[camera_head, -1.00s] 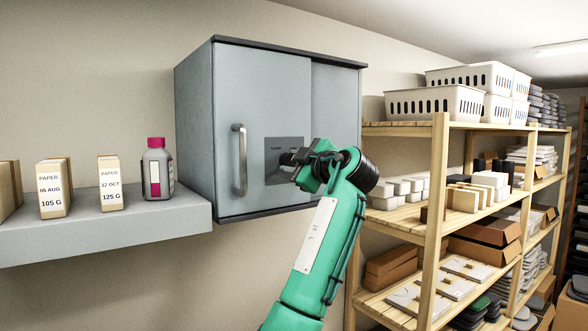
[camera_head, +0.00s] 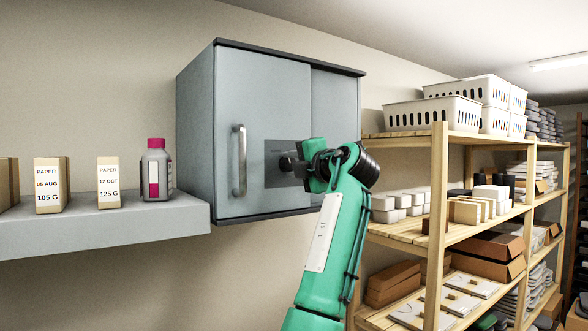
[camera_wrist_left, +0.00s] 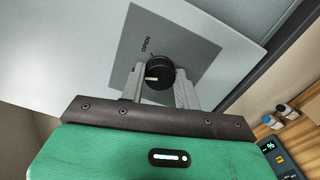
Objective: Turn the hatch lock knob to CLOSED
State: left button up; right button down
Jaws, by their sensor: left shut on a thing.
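The hatch lock knob (camera_wrist_left: 158,71) is a round black knob with a pale pointer mark, on a dark grey plate (camera_wrist_left: 185,40) with the word OPEN beside it. The pointer lies toward the lower left in the left wrist view, away from OPEN. In the head view the plate (camera_head: 272,172) is on the grey cabinet's front and my gripper partly hides the knob (camera_head: 286,163). My left gripper (camera_wrist_left: 158,85) has one finger on each side of the knob and is shut on it. No CLOSED label can be read. My right gripper is in neither view.
The grey cabinet (camera_head: 262,90) has a vertical bar handle (camera_head: 239,160) left of the plate. A wall shelf (camera_head: 110,232) at left holds paper boxes (camera_head: 51,185) and a bottle (camera_head: 156,170). A wooden rack (camera_head: 438,200) with baskets and boxes stands close on the right.

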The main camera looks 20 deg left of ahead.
pick_arm(q)
jog(key=shift+f+n, duration=0.15)
jog(key=shift+n, duration=1.75)
jog(key=o, duration=1)
jog(key=shift+d, duration=0.1)
jog(key=shift+b+v, duration=2.95)
jog(key=shift+v, duration=3.9)
